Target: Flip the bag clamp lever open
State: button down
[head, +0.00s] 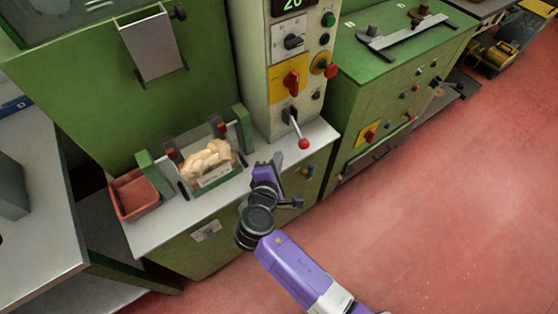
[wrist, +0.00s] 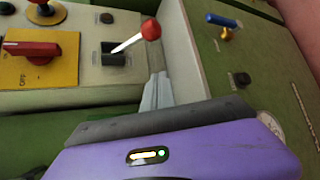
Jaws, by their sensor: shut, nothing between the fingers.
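A lever with a red ball knob (head: 303,144) sticks out of a dark slot low on the pale control column. Its shaft slopes down and to the right in the head view. In the wrist view the same red knob (wrist: 151,30) is up and right of the slot (wrist: 113,58). My gripper (head: 275,160) is shut and empty, left of and a little below the knob in the head view. In the wrist view its fingertips (wrist: 158,80) lie below the knob. I see no clear contact with the lever. No label names this lever.
A clear bag of corks (head: 208,160) stands in a holder between green blocks on the pale ledge (head: 167,215). A red tray (head: 135,195) sits at the ledge's left end. A red rotary switch (head: 291,82) is above the lever. Open red floor lies to the right.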

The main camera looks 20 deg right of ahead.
aim_at(299, 133)
jog(key=x, duration=0.6)
jog(key=shift+w+d, duration=0.3)
jog(key=shift+s+d+r+p, duration=0.35)
jog(key=shift+s+d+r, duration=0.2)
jog(key=shift+s+d, duration=0.2)
jog(key=shift+s+d+r, duration=0.25)
jog(key=shift+s+d, duration=0.2)
jog(key=shift+s, duration=0.05)
jog(key=shift+r+p, duration=0.15)
jog(key=shift+p, duration=0.35)
